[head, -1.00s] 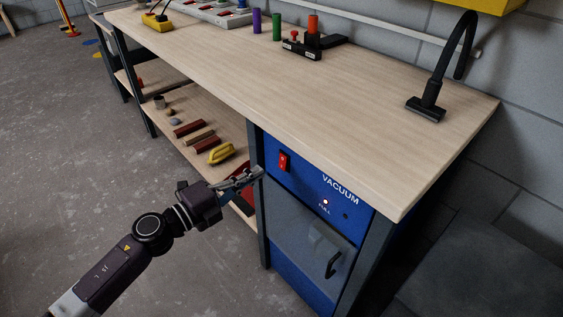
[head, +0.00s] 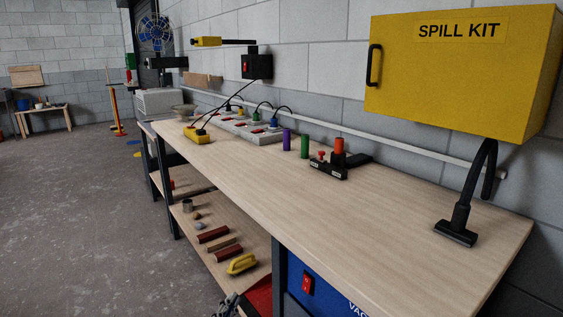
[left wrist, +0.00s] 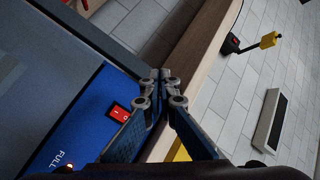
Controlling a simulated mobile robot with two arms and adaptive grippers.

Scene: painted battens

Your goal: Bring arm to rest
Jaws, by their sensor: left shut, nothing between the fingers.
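My left gripper (head: 228,304) shows at the bottom edge of the head view, just left of the blue vacuum cabinet and in front of the lower shelf. Most of its arm is cut off below the frame. In the left wrist view its fingers (left wrist: 161,76) meet at the tips with nothing between them. Behind them in that view are the blue cabinet face (left wrist: 70,125) with its red switch (left wrist: 118,112) and the wooden bench edge (left wrist: 200,45). My right gripper is in neither view.
The workbench (head: 330,215) has a wide bare middle. A power strip (head: 240,127), coloured cylinders (head: 304,145) and a black hose nozzle (head: 456,232) stand on it. A yellow spill kit box (head: 455,75) hangs above. Red battens (head: 213,235) lie on the lower shelf. Floor (head: 75,220) at left is clear.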

